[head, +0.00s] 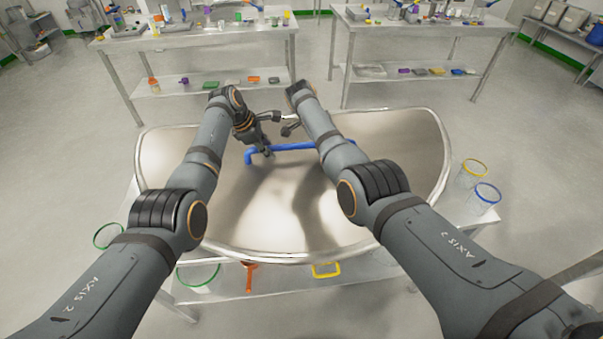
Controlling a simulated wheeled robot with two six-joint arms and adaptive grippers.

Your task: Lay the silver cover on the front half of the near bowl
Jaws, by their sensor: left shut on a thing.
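The silver cover (220,215) is a large shiny sheet with a curved front edge and a blue handle (295,146) across its back part. My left gripper (266,150) is shut on the handle near its left end. My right gripper (289,128) is just behind the handle, partly hidden by its own forearm; its fingers do not show clearly. The near bowl cannot be made out; the cover and my arms block the view there. Whether the cover touches anything beneath it cannot be told.
Under the cover is a table (368,270). Yellow-rimmed (474,168) and blue-rimmed (487,193) clear containers stand at right. Green rings (198,277), an orange tool (251,278) and a yellow frame (326,270) show at the front. Two cluttered benches (195,38) (425,27) stand behind, across open floor.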

